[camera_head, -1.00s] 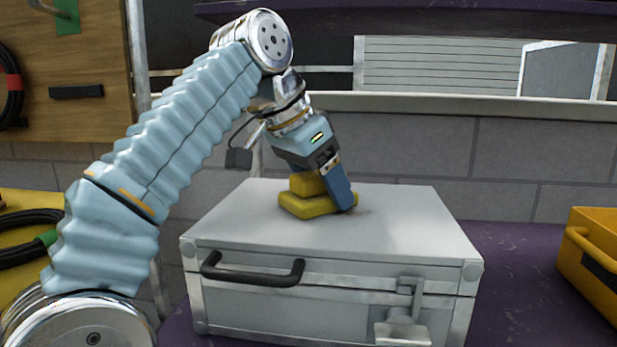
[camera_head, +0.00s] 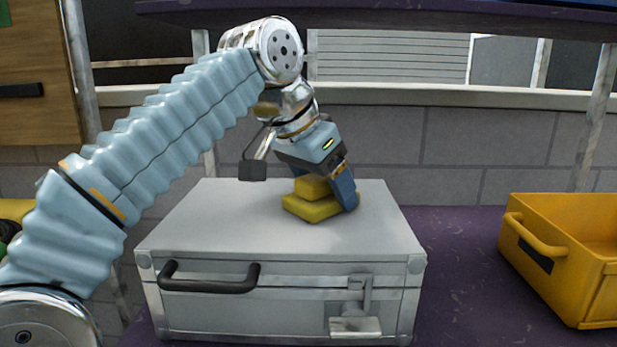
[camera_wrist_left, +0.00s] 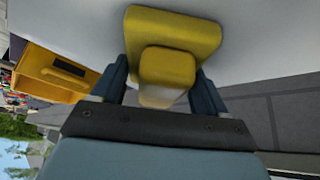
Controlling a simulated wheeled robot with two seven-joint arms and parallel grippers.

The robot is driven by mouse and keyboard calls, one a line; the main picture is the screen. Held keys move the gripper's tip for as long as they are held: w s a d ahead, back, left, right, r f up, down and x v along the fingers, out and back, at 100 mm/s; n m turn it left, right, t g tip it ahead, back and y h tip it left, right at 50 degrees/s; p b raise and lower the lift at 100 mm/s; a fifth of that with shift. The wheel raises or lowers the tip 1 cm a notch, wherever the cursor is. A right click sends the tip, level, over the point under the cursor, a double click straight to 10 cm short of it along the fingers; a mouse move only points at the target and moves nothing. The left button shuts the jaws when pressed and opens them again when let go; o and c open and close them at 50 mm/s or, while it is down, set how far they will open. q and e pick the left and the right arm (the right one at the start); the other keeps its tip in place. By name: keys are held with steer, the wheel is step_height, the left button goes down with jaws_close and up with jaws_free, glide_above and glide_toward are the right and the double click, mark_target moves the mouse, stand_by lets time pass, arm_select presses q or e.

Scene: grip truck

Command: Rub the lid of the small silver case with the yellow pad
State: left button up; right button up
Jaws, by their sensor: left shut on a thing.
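The small silver case (camera_head: 220,228) lies closed on the purple surface, its black handle and latch facing me. The yellow pad (camera_head: 312,208) has a wide base and a smaller block on top as its grip. Its base appears to rest on the lid, right of the lid's middle. My left gripper (camera_head: 328,190) is shut on the pad's upper block from above. In the left wrist view the pad (camera_wrist_left: 172,35) sits between the two blue fingers (camera_wrist_left: 165,85), with the pale lid behind it. My right gripper is in neither view.
A yellow bin (camera_head: 560,265) with a side handle stands right of the case on the purple surface (camera_head: 460,260). Bare surface lies between them. A dark shelf (camera_head: 400,12) overhangs at the top. A grey block wall (camera_head: 460,150) stands behind.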

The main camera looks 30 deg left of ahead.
arm_select(q)
steer(key=shift+w+d+f, duration=0.1)
steer(key=shift+w+d, duration=0.1)
steer(key=shift+d, duration=0.1)
steer(key=shift+r, duration=0.2)
step_height(320, 180, up, 5)
steer(key=shift+w+d+f, duration=0.1)
steer(key=shift+d, duration=0.05)
steer(key=shift+r, duration=0.45)
steer(key=shift+r, duration=0.1)
